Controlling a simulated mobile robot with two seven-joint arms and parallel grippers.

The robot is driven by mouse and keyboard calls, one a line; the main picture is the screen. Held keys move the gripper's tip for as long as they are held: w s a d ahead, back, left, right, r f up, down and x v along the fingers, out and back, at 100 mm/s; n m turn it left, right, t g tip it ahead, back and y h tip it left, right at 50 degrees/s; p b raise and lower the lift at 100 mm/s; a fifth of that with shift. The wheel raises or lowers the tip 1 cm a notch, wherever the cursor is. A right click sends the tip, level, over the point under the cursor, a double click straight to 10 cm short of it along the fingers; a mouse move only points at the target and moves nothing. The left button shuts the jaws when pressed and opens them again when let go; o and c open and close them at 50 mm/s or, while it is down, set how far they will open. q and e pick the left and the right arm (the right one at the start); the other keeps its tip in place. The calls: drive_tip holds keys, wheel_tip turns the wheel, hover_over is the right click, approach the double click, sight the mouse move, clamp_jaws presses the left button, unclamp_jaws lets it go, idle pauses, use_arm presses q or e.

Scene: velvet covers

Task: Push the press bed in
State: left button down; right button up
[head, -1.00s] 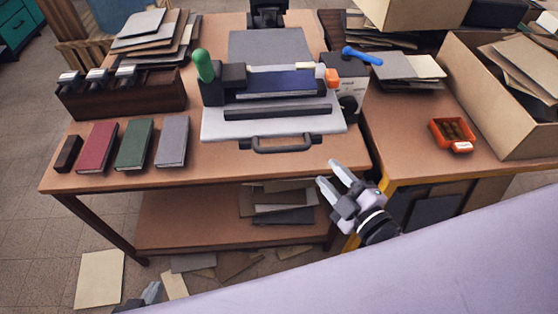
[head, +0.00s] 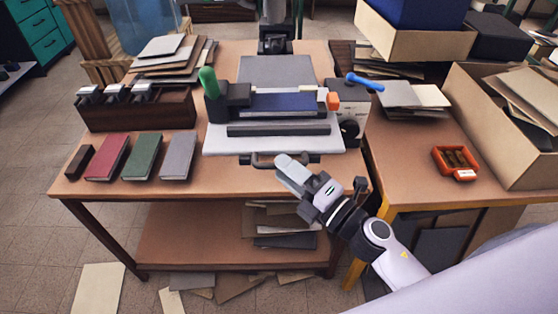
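The press bed (head: 220,143) is a pale grey plate sticking out toward me from the press. A dark bar handle (head: 257,160) is on its front edge, above the front of the brown table. On the bed, under the press, lies a dark blue piece (head: 285,102) with a dark grey bar in front of it. My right gripper (head: 287,170) is at the right part of the handle and hides some of it. Its fingers overlap in this view, so their gap and any contact with the handle cannot be told. My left gripper is out of view.
Red, green and grey books (head: 142,157) lie on the left of the table, before a dark wooden rack (head: 140,112). A green-knobbed lever (head: 208,82) and a blue-handled lever (head: 365,82) flank the press. An orange tray (head: 455,163) sits on the right table.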

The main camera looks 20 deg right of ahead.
sight(279, 148)
drive_tip(key=shift+x, duration=1.3)
drive_tip(key=shift+c, duration=0.4)
clamp_jaws()
drive_tip(key=shift+w+d, duration=0.2)
drive_tip(key=shift+w, duration=0.5)
drive_tip(key=shift+w+d, duration=0.2)
drive_tip(key=shift+w, duration=0.45)
drive_tip(key=shift+w+d, duration=0.2)
drive_tip(key=shift+w, duration=0.5)
drive_tip(key=shift+o, duration=0.4)
unclamp_jaws()
